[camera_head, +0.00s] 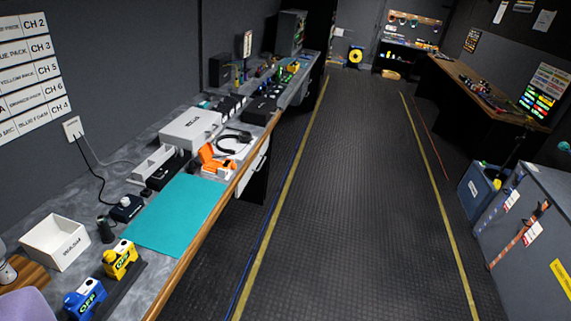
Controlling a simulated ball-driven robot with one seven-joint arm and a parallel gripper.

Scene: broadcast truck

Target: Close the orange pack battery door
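The orange pack (212,160) lies on the long left counter, just beyond the teal mat and near the counter's wooden front edge. It looks angular, with one part sticking up. It is too small to tell which part is its battery door or how far that door stands open. My gripper is not in view.
The teal mat (178,214) is bare. A white box (190,128) and a black headset (240,137) are near the orange pack. Yellow (120,258) and blue (86,299) packs stand nearer. The aisle floor (345,200) is clear; a grey case (530,240) stands right.

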